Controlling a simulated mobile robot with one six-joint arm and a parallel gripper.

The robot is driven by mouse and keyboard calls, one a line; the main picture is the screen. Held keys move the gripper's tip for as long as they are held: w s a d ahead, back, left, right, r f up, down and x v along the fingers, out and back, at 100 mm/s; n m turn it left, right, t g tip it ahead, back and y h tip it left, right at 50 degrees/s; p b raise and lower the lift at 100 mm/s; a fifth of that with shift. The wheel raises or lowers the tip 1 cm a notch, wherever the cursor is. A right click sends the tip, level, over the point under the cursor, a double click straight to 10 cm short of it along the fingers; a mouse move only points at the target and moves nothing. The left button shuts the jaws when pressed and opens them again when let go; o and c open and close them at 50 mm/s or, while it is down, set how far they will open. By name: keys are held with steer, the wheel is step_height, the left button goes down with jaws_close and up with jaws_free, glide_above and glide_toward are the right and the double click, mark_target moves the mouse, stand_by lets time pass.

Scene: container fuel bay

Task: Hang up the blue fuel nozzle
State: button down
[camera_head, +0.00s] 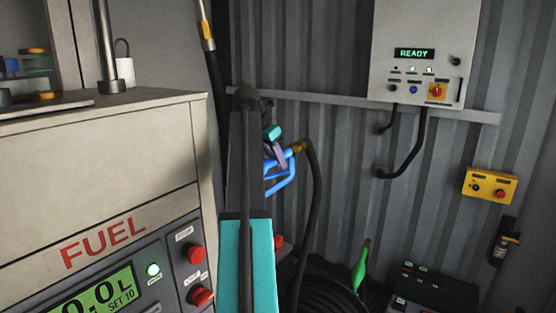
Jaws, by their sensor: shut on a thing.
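The blue fuel nozzle (283,176) is in the middle of the camera_head view, off the floor and in front of the corrugated wall. A brass-coloured fitting (299,146) joins it to a black hose (317,190) that hangs down on its right. My gripper (273,146) is shut on the blue nozzle. My dark and teal arm stands in front and hides part of the nozzle and the gripper. I cannot make out a holder for the blue nozzle.
The fuel dispenser (120,165) fills the left side. A grey control box (415,65) reading READY and a yellow switch box (490,186) are on the right wall. A green spout (361,266), coiled hose (325,292) and dark case (435,288) lie low right.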

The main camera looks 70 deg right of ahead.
glide_above(278, 185)
steer(key=shift+a+f, duration=0.1)
steer(key=shift+f, duration=2.1)
steer(key=shift+a+f, duration=0.1)
steer(key=shift+f, duration=0.4)
steer(key=shift+f, duration=1.75)
